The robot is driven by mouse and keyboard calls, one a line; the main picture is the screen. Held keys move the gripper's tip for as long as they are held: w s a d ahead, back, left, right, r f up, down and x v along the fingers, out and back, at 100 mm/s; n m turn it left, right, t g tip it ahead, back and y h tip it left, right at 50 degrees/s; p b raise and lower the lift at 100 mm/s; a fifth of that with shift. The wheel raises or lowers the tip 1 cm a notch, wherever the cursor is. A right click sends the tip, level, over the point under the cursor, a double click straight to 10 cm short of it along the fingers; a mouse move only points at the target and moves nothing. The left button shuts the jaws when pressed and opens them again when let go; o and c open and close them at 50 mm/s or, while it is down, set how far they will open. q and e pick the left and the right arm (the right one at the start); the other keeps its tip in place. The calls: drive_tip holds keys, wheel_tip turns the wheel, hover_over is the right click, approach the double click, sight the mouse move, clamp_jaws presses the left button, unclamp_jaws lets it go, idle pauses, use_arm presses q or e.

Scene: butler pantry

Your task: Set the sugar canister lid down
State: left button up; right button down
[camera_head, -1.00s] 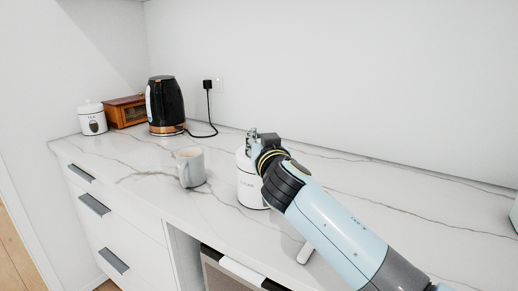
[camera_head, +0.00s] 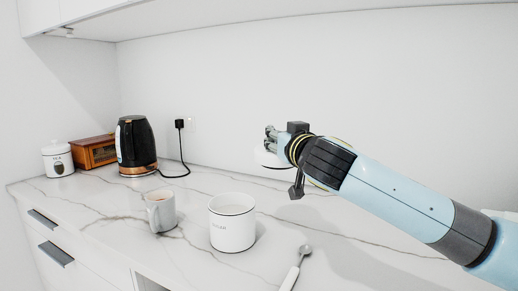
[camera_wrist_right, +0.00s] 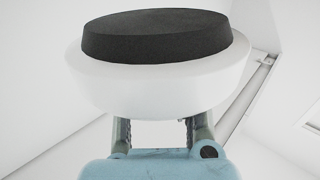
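The white sugar canister (camera_head: 232,228) stands open on the marble counter, with its mouth uncovered. My right gripper (camera_head: 271,143) is in the air behind and to the right of the canister, shut on the sugar canister lid (camera_head: 266,159). In the head view the lid is partly hidden by the gripper. In the right wrist view the white lid (camera_wrist_right: 155,90) fills the upper middle, its black seal ring (camera_wrist_right: 155,36) facing up in the picture. The right gripper's fingers (camera_wrist_right: 160,128) reach to the lid's knob side. My left gripper is out of view.
A grey mug (camera_head: 160,213) stands left of the canister. A spoon (camera_head: 299,262) lies at its right, near the front edge. Behind left are a black kettle (camera_head: 134,148), a wooden box (camera_head: 95,151) and a tea canister (camera_head: 57,160). The counter (camera_head: 385,245) right of the spoon looks clear.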

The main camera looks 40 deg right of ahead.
sight(262, 165)
drive_tip(key=shift+s+d+r, duration=0.2)
drive_tip(key=shift+d+r, duration=0.05)
drive_tip(key=shift+d, duration=0.1)
drive_tip(key=a+f+y, duration=0.1)
drive_tip(key=a+f, duration=0.1)
drive_tip(key=a+f+n+y+b, duration=0.1)
drive_tip(key=a+f, duration=0.1)
drive_tip(key=a+f+n+t+y, duration=0.1)
drive_tip(key=a+f, duration=0.1)
drive_tip(key=shift+s+a+f+y, duration=0.15)
drive_tip(key=shift+s+y, duration=0.15)
drive_tip(key=shift+s, duration=0.1)
drive_tip(key=s+a+n+y+b, duration=0.1)
drive_tip(key=s+a+n+y, duration=0.1)
drive_tip(key=a, duration=0.4)
drive_tip(key=s+a+f+n+g+y+b, duration=0.1)
drive_tip(key=s+a+n+y, duration=0.2)
drive_tip(key=a+y, duration=0.3)
drive_tip(key=s+a+f+n+y+b, duration=0.1)
drive_tip(key=s+a+n+y, duration=0.2)
drive_tip(key=a, duration=0.4)
drive_tip(key=shift+s+f+g+y+b, duration=0.15)
drive_tip(key=shift+s+g+y+b, duration=0.25)
drive_tip(key=shift+y, duration=0.1)
